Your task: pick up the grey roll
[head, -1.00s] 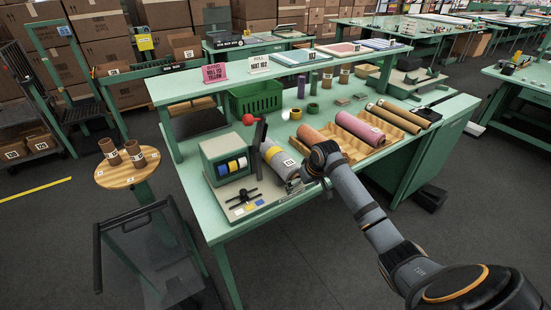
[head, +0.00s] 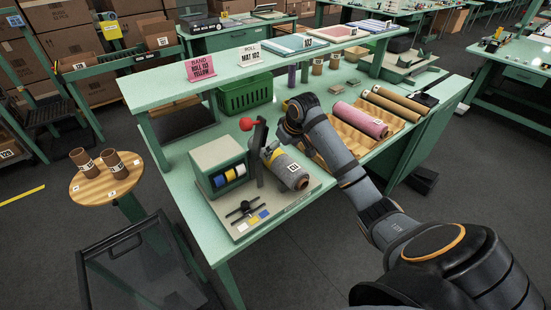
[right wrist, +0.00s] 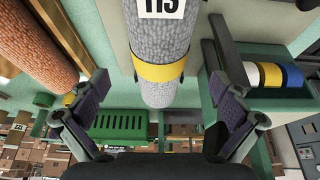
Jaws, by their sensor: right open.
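The grey roll (head: 290,171) lies on the flat plate of the banding station, beside its green dispenser box (head: 220,166). It has a yellow band around it and a white number label. In the right wrist view the grey roll (right wrist: 160,38) runs down the middle, with the yellow band across it. My right gripper (right wrist: 158,92) is open, a finger on each side of the roll's far part, with gaps between. In the head view my right gripper (head: 276,143) is over the roll's back end, partly hidden by its own arm. My left gripper is out of view.
A red-knobbed lever (head: 257,135) stands close beside the roll. A pink roll (head: 360,120) and an orange one, partly behind my arm, lie to the right on a wooden cradle. A green crate (head: 245,96) is behind.

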